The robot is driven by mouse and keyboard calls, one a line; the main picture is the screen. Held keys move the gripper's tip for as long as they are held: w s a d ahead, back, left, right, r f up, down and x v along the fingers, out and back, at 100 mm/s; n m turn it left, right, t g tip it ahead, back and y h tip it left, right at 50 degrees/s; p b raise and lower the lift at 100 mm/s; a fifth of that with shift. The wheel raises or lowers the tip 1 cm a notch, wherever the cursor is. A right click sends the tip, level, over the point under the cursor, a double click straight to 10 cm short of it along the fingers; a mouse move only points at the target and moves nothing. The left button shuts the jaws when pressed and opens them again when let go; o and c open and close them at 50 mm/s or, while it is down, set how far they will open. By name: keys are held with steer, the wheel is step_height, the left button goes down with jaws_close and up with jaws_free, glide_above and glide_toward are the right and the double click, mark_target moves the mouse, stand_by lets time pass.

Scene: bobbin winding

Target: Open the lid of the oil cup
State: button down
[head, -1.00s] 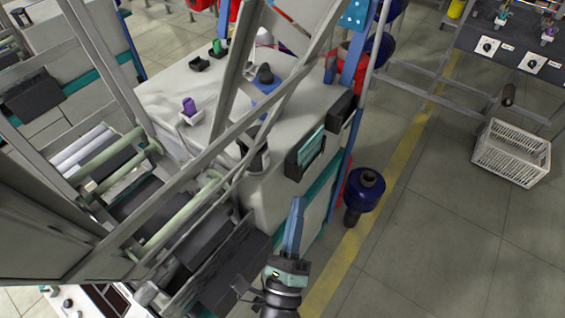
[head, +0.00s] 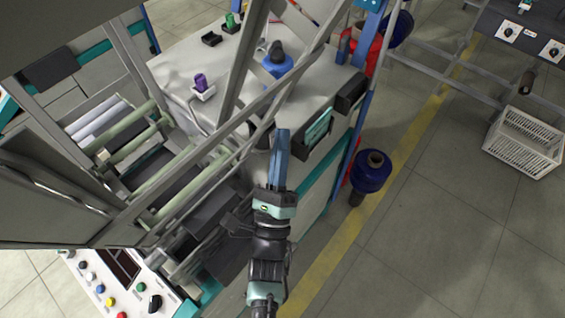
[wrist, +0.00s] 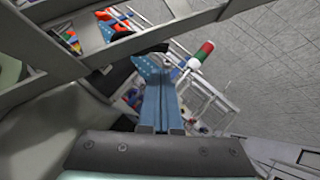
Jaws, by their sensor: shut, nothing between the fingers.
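My gripper (head: 283,133) points up and away in the head view, its long blue fingers shut and empty. The fingers also fill the middle of the wrist view (wrist: 158,75). They are beside the near edge of the pale machine top. A dark cup-like part (head: 261,138) shows just left of the fingertips, partly hidden by a slanted frame bar; it may be the oil cup. Its lid cannot be made out, and I cannot tell whether the fingers touch it. A black piece (wrist: 150,50) lies close to the fingertips in the wrist view.
Slanted grey frame bars (head: 185,188) cross close to my arm on the left. A blue item with a dark top (head: 276,62) and a purple bobbin (head: 200,82) stand on the machine. A dark-blue spool (head: 371,172) is at right.

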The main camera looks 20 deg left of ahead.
steer(key=shift+w+a+r+p, duration=0.2)
steer(key=shift+a+r, duration=0.1)
steer(key=shift+r, duration=0.15)
steer(key=shift+w+a+r+p, duration=0.15)
steer(key=shift+a+r, duration=0.15)
steer(key=shift+r, duration=0.15)
steer(key=shift+s, duration=0.1)
steer(key=r+n+y+p, duration=0.1)
steer(key=n+g+y+p, duration=0.1)
steer(key=shift+a+r+n, duration=0.15)
steer(key=shift+r+n, duration=0.25)
steer(key=shift+a+r+n+g+y+p, duration=0.2)
steer(key=shift+n+g+y+p, duration=0.1)
steer(key=shift+n+g+p, duration=0.35)
steer(key=shift+f, duration=0.15)
